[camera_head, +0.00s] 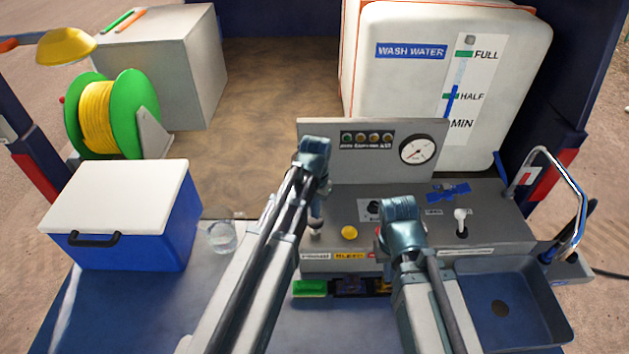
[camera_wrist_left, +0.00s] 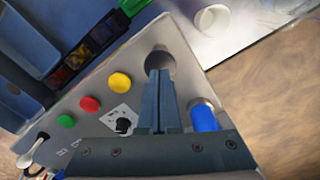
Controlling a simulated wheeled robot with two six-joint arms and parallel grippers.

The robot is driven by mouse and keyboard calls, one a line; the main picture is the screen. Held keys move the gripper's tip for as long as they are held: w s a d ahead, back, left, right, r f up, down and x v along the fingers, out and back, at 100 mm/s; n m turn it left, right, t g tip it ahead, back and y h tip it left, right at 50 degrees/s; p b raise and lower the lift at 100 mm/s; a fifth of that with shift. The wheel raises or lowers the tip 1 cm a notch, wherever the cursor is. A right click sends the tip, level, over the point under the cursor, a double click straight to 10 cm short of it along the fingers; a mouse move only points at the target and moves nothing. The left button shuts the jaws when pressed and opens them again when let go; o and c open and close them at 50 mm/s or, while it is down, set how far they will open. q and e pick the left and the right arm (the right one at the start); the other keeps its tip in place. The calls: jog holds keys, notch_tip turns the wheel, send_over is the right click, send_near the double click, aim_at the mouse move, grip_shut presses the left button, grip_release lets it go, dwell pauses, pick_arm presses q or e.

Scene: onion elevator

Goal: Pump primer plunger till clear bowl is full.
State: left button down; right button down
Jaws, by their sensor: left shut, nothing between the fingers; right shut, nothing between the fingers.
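The primer plunger is a grey round knob (camera_head: 315,230) at the left end of the grey control panel. It also shows in the left wrist view (camera_wrist_left: 160,62), just beyond my fingertips. My left gripper (camera_head: 317,212) is shut and empty, pointing down over the knob; I cannot tell whether it touches it. The closed fingers show in the left wrist view (camera_wrist_left: 158,85). The clear bowl (camera_head: 222,238) stands left of the panel; its fill level is hard to tell. My right gripper (camera_head: 386,236) is shut over the panel's middle, its fingertips mostly hidden by its wrist.
A yellow button (camera_head: 349,233) sits right of the plunger, and a white-handled lever (camera_head: 461,222) further right. A blue cooler (camera_head: 125,225) stands left of the bowl. A gauge board (camera_head: 372,151) rises behind the panel. A sink (camera_head: 505,300) is at the right front.

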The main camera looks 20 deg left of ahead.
pick_arm(q)
jog(key=shift+f, duration=0.15)
jog(key=shift+f+b, duration=2.05)
jog(key=shift+b, duration=0.1)
jog(key=shift+r, duration=0.1)
jog(key=shift+r+p, duration=2.15)
jog(key=shift+p, duration=0.1)
jog(key=shift+r, duration=0.1)
notch_tip(320, 180, up, 6)
jog(key=p, duration=0.6)
